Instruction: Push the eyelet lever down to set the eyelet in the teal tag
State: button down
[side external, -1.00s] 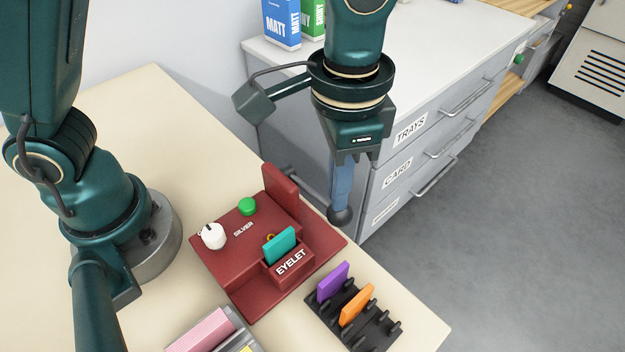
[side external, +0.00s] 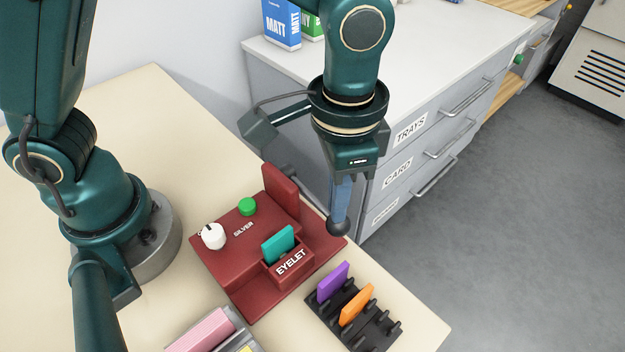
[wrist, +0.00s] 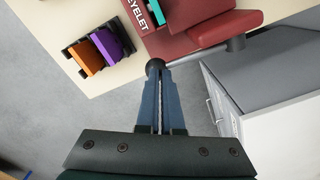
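The dark red eyelet press (side external: 225,262) stands on the cream table, with a red upright block (side external: 281,192) at its back. The teal tag (side external: 278,245) stands in the press's slot behind the EYELET label. The lever's dark round knob (side external: 337,227) is beside the press's right edge, and also shows in the wrist view (wrist: 155,65). Its grey pivot (wrist: 236,43) shows beside the press. My gripper (side external: 339,212) points down with its blue fingers together, tips at the knob. In the wrist view the fingertips (wrist: 157,75) meet the knob or nearly so; exact contact is unclear.
A black rack (side external: 355,318) with a purple tag (side external: 333,282) and an orange tag (side external: 357,304) stands in front of the press. A grey tray (side external: 232,330) holds pink card at the front. A drawer cabinet (side external: 400,165) stands close behind my gripper.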

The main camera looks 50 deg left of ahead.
jog(key=shift+a+f, duration=0.1)
notch_tip(320, 180, up, 10)
jog(key=shift+a+f, duration=0.25)
dwell(1.0)
notch_tip(320, 180, up, 4)
dwell(0.7)
